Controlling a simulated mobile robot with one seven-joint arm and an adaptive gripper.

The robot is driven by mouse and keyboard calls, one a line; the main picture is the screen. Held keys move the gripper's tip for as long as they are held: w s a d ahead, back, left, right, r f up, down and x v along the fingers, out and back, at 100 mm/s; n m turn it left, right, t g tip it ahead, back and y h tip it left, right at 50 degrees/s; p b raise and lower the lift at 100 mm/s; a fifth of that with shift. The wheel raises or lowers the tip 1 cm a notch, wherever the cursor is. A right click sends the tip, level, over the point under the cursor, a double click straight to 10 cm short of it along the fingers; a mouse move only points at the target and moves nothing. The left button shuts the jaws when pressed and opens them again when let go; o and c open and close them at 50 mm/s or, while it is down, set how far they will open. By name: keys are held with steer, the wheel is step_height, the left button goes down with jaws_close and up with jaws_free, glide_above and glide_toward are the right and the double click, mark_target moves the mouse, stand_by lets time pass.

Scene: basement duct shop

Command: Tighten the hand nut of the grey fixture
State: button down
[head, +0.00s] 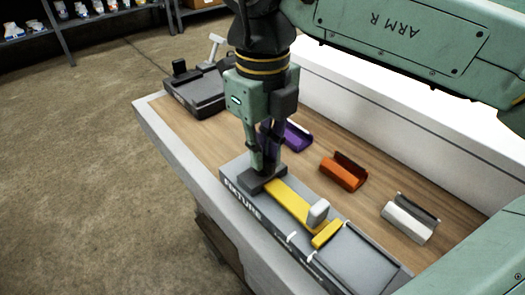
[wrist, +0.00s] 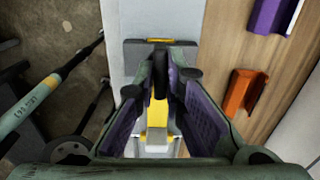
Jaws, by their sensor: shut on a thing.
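The grey fixture (head: 357,262) lies along the front of the bench, with a "FIXTURE" label on its side. A yellow strip (head: 290,202) runs along it, with a light grey block (head: 318,211) and a short yellow piece (head: 327,234) towards its right end. My gripper (head: 264,172) points down over the fixture's left end, at a dark block (head: 250,186). It is shut on the hand nut there, which its fingers mostly hide. In the wrist view the fingertips (wrist: 161,72) close in front of the dark block (wrist: 132,52), above the yellow strip (wrist: 160,115).
Purple (head: 297,136), orange (head: 343,171) and white (head: 408,219) channel pieces lie on the wooden bench top behind the fixture. A dark device (head: 196,92) with a lever stands at the bench's far left end. Open floor (head: 90,180) lies left of the bench.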

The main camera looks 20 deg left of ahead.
steer(key=shift+m, duration=0.4)
steer(key=c, duration=1.7)
jaws_free()
step_height(320, 180, up, 12)
